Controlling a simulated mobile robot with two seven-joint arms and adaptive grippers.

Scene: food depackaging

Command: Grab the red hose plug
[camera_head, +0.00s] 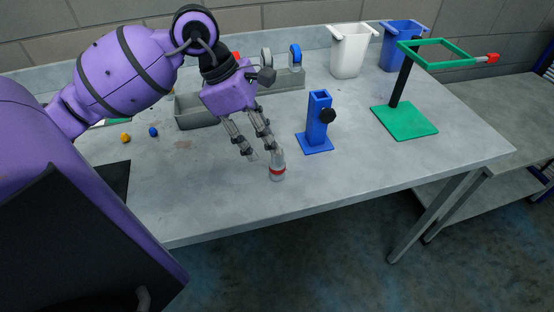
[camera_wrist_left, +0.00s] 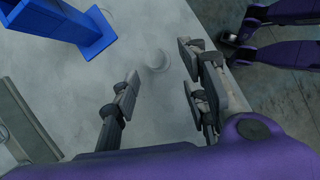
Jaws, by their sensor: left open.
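A red piece (camera_head: 491,58) sits at the outer end of the green frame on a green stand (camera_head: 404,121) at the right of the table; I cannot tell for sure if it is the hose plug. Another red thing (camera_head: 237,56) shows partly behind my left wrist. My left gripper (camera_head: 262,152) is open, fingers pointing down, close to the jar. My right gripper is not in view.
A blue square-tube stand (camera_head: 318,130) with a black knob is right of the jar. A white bin (camera_head: 349,52) and blue bin (camera_head: 401,46) stand at the back. The front right tabletop is clear.

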